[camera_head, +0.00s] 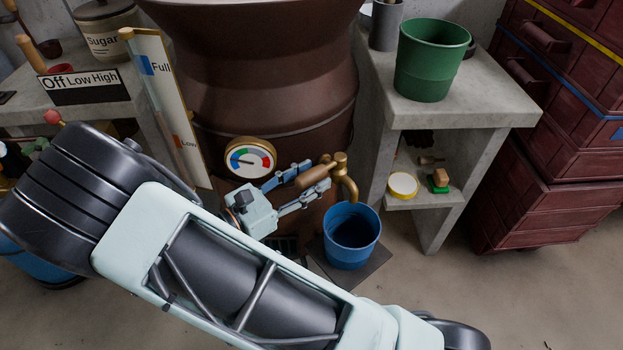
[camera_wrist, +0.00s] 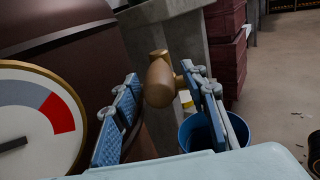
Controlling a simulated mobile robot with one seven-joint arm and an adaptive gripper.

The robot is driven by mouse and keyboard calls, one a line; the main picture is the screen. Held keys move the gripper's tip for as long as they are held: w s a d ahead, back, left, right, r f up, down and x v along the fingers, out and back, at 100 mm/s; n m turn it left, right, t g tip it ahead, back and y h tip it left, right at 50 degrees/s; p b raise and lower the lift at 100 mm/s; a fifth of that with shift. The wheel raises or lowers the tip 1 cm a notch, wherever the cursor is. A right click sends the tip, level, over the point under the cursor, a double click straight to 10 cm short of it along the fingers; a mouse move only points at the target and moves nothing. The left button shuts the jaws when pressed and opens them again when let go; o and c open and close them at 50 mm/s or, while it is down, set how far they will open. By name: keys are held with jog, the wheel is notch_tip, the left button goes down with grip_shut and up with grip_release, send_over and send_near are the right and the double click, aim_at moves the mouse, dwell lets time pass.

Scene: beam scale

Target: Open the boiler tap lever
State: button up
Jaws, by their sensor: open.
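The brown boiler (camera_head: 270,90) stands at the back centre. Its brass tap (camera_head: 343,178) sticks out low on the right, with a thick rounded lever handle (camera_head: 311,177) pointing left. In the wrist view the lever's rounded end (camera_wrist: 158,82) sits between the fingertips. My gripper (camera_head: 308,174) is open, with one finger on each side of the lever; it also shows in the wrist view (camera_wrist: 160,76). The right finger looks very close to the lever, but I cannot tell whether it touches. The left finger is apart from it.
A blue bucket (camera_head: 352,237) stands on a dark plate below the spout. A round gauge (camera_head: 249,158) is on the boiler, left of the tap. A concrete shelf (camera_head: 497,105) with a green bucket (camera_head: 430,62) stands at right. Red crates (camera_head: 545,150) are beyond it.

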jog(key=shift+w+d, duration=0.2)
jog(key=shift+d, duration=0.1)
grip_shut()
